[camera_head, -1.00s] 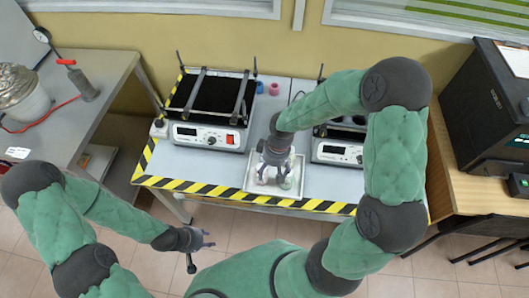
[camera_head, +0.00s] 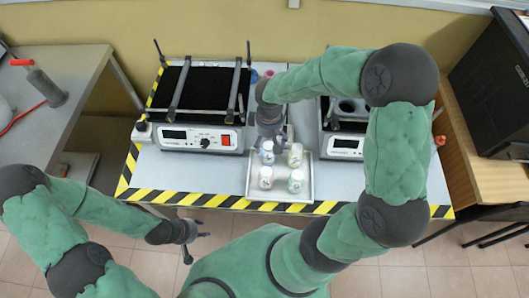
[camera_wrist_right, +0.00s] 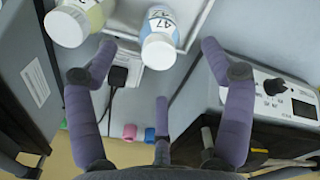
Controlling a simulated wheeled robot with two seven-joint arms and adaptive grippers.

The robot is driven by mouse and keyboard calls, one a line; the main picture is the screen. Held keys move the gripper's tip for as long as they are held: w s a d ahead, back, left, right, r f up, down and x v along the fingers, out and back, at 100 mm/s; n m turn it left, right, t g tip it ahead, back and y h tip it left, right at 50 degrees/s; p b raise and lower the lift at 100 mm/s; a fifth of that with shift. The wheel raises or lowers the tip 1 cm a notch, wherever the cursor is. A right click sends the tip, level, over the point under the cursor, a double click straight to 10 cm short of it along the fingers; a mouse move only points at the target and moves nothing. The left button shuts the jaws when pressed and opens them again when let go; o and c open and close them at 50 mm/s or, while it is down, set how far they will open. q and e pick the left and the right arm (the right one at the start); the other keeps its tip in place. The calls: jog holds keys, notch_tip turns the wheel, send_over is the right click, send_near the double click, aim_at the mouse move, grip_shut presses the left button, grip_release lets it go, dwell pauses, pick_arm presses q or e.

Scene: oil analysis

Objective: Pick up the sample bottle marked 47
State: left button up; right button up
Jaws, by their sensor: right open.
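The sample bottle marked 47 (camera_wrist_right: 160,42) has a white cap and bluish contents. In the head view it is the back left bottle (camera_head: 267,153) on the tray (camera_head: 250,185). My right gripper (camera_head: 270,132) is just behind it, toward the wall. In the right wrist view the open, empty fingers (camera_wrist_right: 158,64) spread to either side of the bottle's near end, with no clear contact. My left gripper (camera_head: 196,236) is empty with its fingers apart, low in front of the table and far from the tray.
A yellowish bottle (camera_head: 295,155) stands close right of bottle 47. Two more bottles, one whitish (camera_head: 265,178) and one greenish (camera_head: 296,181), are in front. Instruments with knobs flank the tray, left (camera_head: 200,138) and right (camera_head: 345,147). A striped edge (camera_head: 180,197) borders the table.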

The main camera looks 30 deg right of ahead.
aim_at(268, 146)
jog(key=shift+w+f, duration=0.15)
jog(key=shift+f, duration=0.4)
notch_tip(268, 146, down, 5)
jog(key=shift+b, duration=1.05)
notch_tip(268, 146, down, 5)
jog(key=shift+d+f+b, duration=0.1)
jog(key=shift+b, duration=1.1)
jog(key=c, duration=1.4)
